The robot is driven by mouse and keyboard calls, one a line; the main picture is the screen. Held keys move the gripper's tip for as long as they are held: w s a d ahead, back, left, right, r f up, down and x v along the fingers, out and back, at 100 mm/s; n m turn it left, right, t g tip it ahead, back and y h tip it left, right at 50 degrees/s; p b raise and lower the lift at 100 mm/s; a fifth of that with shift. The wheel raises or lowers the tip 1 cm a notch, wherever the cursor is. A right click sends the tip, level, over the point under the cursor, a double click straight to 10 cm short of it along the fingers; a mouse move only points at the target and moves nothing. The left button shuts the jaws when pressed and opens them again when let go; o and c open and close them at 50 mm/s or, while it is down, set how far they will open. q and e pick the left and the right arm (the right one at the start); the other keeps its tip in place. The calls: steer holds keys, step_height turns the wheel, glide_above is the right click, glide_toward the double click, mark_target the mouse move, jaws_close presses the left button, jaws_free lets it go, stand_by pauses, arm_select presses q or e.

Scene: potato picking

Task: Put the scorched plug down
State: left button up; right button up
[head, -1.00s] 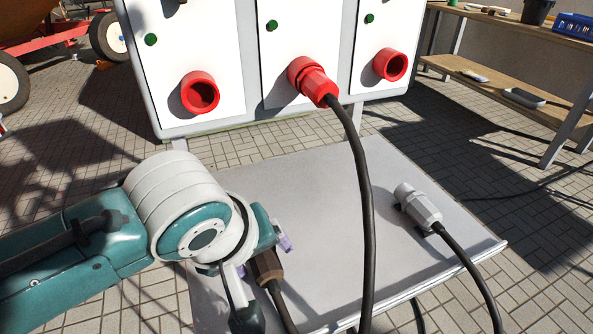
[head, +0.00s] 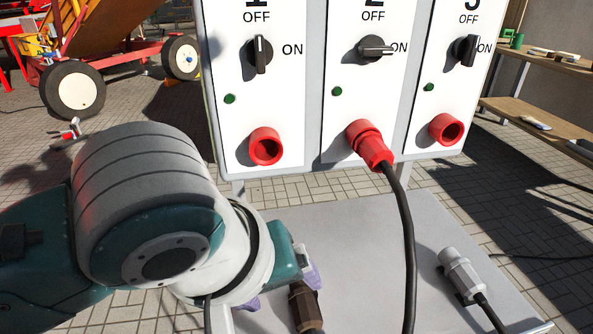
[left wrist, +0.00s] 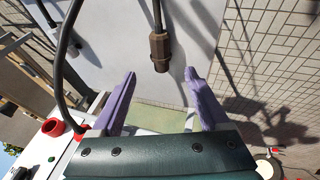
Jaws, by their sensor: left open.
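The scorched plug (head: 306,308) is brown and lies on the grey table (head: 360,240), its black cable running toward me. It also shows in the left wrist view (left wrist: 160,48), beyond the gap between the fingertips. My left gripper (head: 280,288) is open, with purple fingers; in the left wrist view (left wrist: 160,74) the fingers stand wide apart and touch nothing. In the head view my arm partly hides the gripper and the table's left part. My right gripper is not in view.
A white plug (head: 460,275) lies on the table's right. A red plug (head: 371,145) sits in the middle socket of the white cabinet (head: 270,110); its cable hangs over the table. The left socket (head: 265,146) and right socket (head: 446,129) are empty. The middle switch (head: 375,47) points to ON.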

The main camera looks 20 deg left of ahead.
arm_select(q)
steer(key=s+a+m, duration=0.3)
steer(key=s+m, duration=0.1)
steer(key=s, duration=0.3)
steer(key=s+a+r+m+g, duration=0.1)
steer(key=s+a+m, duration=0.2)
steer(key=s+m, duration=0.2)
steer(key=shift+s+a+r+g, duration=0.25)
steer(key=shift+s+g, duration=0.05)
steer(key=shift+s, duration=0.85)
